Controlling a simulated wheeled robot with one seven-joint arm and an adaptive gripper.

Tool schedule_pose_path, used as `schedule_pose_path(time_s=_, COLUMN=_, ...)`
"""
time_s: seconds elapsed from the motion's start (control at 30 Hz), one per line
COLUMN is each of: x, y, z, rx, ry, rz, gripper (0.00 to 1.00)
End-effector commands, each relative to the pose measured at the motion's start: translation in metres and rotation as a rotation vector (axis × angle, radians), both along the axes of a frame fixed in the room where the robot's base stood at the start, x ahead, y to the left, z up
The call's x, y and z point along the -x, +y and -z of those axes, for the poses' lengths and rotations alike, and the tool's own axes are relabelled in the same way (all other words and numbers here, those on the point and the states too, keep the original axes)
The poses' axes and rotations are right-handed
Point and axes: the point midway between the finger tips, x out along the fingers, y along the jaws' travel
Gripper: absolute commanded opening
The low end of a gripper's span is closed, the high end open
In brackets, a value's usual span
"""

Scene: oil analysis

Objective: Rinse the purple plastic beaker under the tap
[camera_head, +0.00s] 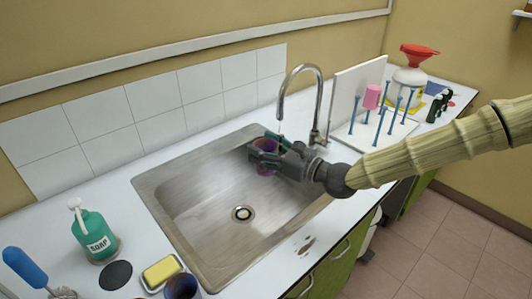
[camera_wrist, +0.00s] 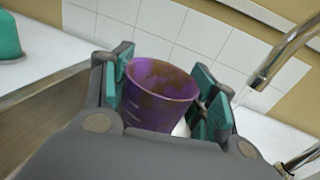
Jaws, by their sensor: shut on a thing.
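The purple beaker (camera_wrist: 150,98) is held between the teal pads of my gripper (camera_wrist: 168,80) in the wrist view. It has white marks outside and brown stains on its inner wall. It is tilted in the wrist picture. In the head view the beaker (camera_head: 265,144) is partly hidden by my gripper (camera_head: 262,151), over the back right of the steel sink (camera_head: 195,215). The curved metal tap (camera_head: 302,70) stands behind the sink, its spout close to the beaker. The tap (camera_wrist: 284,52) also shows right of the beaker in the wrist view. I make out no clear water stream.
A drying rack (camera_head: 385,128) with blue pegs and a pink cup (camera_head: 371,96) stands right of the tap. A green soap bottle (camera_head: 94,235), a yellow sponge (camera_head: 161,271) and a dark cup (camera_head: 182,287) are at the front left. The sink floor around the drain (camera_head: 242,213) is clear.

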Motion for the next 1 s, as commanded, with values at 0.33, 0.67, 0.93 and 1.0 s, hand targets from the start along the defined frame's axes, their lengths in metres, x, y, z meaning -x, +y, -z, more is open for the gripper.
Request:
schedule_pose_path(time_s=0.33, x=-0.026, y=-0.005, z=0.007, rx=0.001, ry=0.000, rz=0.003, gripper=0.37)
schedule_pose_path(time_s=0.67, x=-0.050, y=-0.009, z=0.012, rx=0.001, ry=-0.002, rz=0.003, gripper=0.37)
schedule_pose_path(time_s=0.93, x=-0.070, y=-0.011, z=0.015, rx=0.001, ry=0.000, rz=0.003, gripper=0.37)
schedule_pose_path(time_s=1.0, x=-0.075, y=-0.012, z=0.017, rx=0.002, ry=-0.001, rz=0.003, gripper=0.37)
